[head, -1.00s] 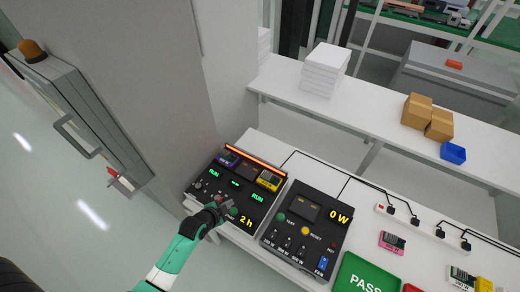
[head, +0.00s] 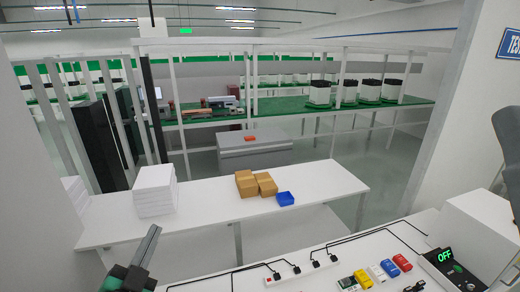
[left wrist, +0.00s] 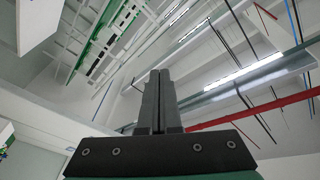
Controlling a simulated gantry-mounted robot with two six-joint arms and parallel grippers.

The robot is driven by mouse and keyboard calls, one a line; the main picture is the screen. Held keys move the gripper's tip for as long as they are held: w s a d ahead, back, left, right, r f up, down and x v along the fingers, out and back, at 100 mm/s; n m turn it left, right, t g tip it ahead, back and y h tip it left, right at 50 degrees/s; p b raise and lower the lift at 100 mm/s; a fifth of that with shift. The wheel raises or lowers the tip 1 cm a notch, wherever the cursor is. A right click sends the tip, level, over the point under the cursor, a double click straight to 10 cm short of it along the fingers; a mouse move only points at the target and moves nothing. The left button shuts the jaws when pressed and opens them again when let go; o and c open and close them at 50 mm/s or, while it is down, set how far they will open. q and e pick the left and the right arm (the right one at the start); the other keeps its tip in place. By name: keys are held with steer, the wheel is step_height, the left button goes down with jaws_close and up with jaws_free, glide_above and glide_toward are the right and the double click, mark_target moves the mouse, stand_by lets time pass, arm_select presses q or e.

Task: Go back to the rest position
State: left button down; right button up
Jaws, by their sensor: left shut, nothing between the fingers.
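My left gripper (head: 148,240) rises from the bottom left of the head view, its dark fingers pointing up in front of the white table with the paper stack. In the left wrist view the same gripper (left wrist: 158,100) points up toward the ceiling, its two dark fingers together with nothing between them. It touches nothing that I can see. My right gripper is in neither view.
A white table (head: 215,218) bears a paper stack (head: 155,190), brown boxes (head: 256,183) and a blue bin (head: 285,198). The nearer bench (head: 230,283) holds a power strip (head: 303,270), small coloured devices (head: 403,262) and a white machine reading OFF (head: 485,235).

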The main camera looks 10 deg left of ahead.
arm_select(q)
steer(key=s+d+r+t+h+p, duration=0.1)
steer(key=d+r+t, duration=0.15)
steer(key=r, duration=0.55)
steer(key=s+d+r+t+h, duration=0.1)
steer(key=s+d+r, duration=0.15)
steer(key=r, duration=0.55)
steer(key=s+d+r+n+t+h, duration=0.1)
steer(key=s+d+r+n+t, duration=0.1)
steer(key=s+r, duration=0.4)
steer(key=s+d+r+n+t+h+p, duration=0.1)
steer(key=s+d+r+n+t, duration=0.1)
steer(key=s+r, duration=0.5)
steer(key=shift+s+r+n+t+p, duration=0.15)
steer(key=shift+r+n+t+p, duration=0.25)
steer(key=shift+r+n, duration=1.4)
